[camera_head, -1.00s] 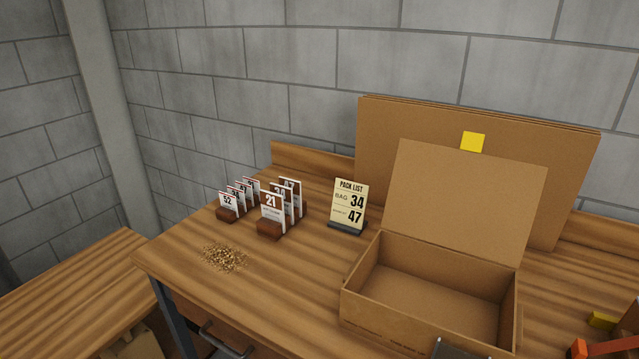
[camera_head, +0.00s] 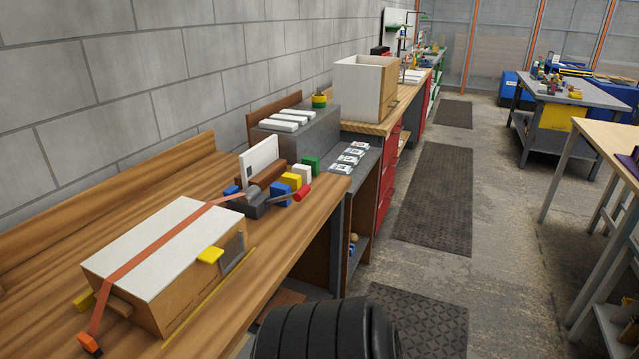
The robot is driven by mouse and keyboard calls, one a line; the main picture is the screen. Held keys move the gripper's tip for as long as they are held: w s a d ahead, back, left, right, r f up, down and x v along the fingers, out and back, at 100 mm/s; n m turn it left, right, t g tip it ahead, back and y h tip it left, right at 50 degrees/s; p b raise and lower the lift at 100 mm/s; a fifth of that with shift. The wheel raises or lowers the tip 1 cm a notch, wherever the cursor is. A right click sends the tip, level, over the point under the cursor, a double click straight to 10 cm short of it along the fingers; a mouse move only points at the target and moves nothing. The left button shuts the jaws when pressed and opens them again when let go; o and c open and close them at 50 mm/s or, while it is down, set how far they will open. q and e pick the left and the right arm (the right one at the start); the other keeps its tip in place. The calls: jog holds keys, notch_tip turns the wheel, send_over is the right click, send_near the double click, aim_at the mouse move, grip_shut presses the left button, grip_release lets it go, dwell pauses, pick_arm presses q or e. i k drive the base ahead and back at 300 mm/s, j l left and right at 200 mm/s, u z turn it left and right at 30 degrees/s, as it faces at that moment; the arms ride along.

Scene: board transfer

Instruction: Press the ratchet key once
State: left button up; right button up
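A dark ratchet-like device (camera_head: 254,205) with a lever ending in a red grip (camera_head: 303,192) sits near the bench's front edge. Beside it stand several coloured blocks: a blue one (camera_head: 281,196), a yellow one (camera_head: 291,181), a white one (camera_head: 302,173) and a green one (camera_head: 311,164). I cannot tell which is the ratchet key. An orange strap (camera_head: 165,245) runs from the device over a white-topped brown box (camera_head: 215,247) to a hook (camera_head: 90,344) at the near left. Neither gripper is in view. A black ribbed part of mine shows at the bottom.
The wooden bench (camera_head: 60,240) is bare behind the box. A white upright card (camera_head: 259,160) stands behind the device. A grey unit (camera_head: 310,135) and an open-topped white box (camera_head: 366,85) are beyond. The aisle with dark mats (camera_head: 437,200) is clear.

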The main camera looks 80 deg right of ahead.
aim_at(233, 189)
jog(key=z, duration=2.25)
